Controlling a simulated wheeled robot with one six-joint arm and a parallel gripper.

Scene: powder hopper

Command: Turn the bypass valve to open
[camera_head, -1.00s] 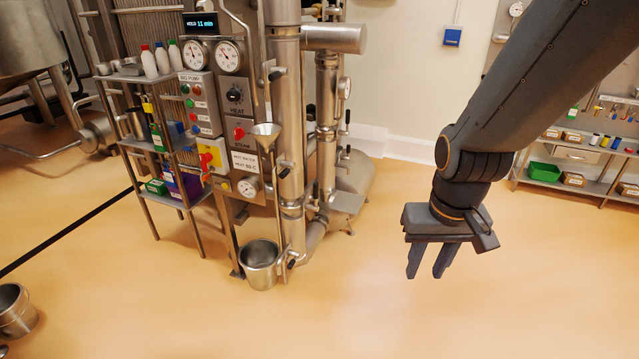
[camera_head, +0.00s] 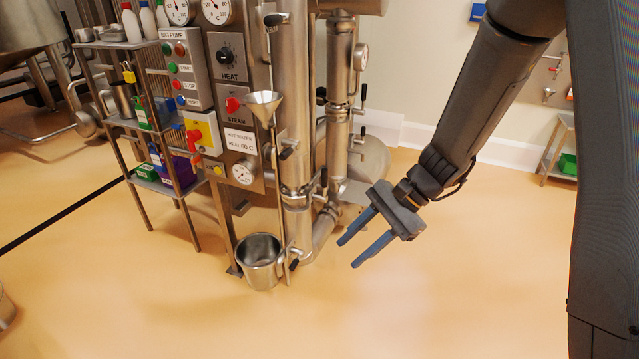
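My gripper (camera_head: 347,254) is open and empty over the floor. Its two blue-grey fingers are parallel with a gap between them and point left and down toward the steel pipework. The steel pipes (camera_head: 295,150) carry several small valves with black handles.
A shelf rack (camera_head: 165,185) stands further left. The floor in front is clear.

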